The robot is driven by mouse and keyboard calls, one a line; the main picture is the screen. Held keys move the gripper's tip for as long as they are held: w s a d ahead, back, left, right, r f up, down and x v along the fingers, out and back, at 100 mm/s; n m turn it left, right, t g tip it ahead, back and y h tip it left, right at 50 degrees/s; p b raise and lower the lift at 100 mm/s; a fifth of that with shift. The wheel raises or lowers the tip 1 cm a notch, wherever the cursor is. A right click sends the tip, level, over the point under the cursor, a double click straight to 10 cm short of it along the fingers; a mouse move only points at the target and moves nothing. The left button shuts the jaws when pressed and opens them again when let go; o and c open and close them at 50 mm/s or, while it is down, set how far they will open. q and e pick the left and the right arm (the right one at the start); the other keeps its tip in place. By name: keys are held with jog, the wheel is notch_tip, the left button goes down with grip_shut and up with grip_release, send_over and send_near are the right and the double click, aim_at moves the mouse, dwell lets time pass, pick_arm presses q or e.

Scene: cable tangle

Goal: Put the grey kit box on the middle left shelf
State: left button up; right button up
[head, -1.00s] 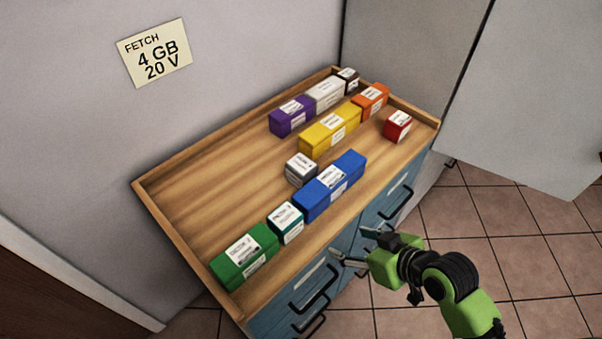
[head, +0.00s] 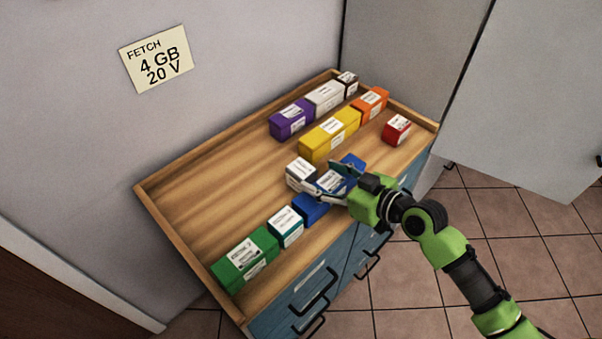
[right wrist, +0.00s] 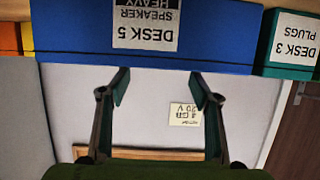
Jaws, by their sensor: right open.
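The grey kit box (head: 300,172) is a small grey block with a white label, standing on the wooden bench top behind the long blue box. My right gripper (head: 318,178) is open and empty, reaching over the blue box with its fingers close to the grey box's right side. I cannot tell whether they touch it. In the right wrist view the open fingers (right wrist: 158,80) show below the blue box, and the grey box cannot be made out. My left gripper is not in view. No shelf can be made out.
The blue box (head: 311,208), partly covered by my gripper, stands beside a teal box (head: 286,227) and a green box (head: 245,260). A yellow box (head: 329,136) and several others stand farther back. Bare wood (head: 215,190) lies left of the grey box. A sign (head: 156,60) hangs on the wall.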

aim_at(304, 170)
jog(key=shift+w+a, duration=0.3)
jog(key=shift+w+a+f+p, duration=0.15)
jog(key=shift+w+a+p, duration=0.15)
jog(key=shift+a+p, duration=0.1)
jog(key=p+x, duration=0.1)
jog(key=x, duration=0.2)
jog(key=shift+a, duration=0.25)
jog(key=shift+w+a+f, duration=0.3)
jog(key=shift+w, duration=0.05)
jog(key=c, duration=1.4)
jog(key=shift+d+r, duration=0.1)
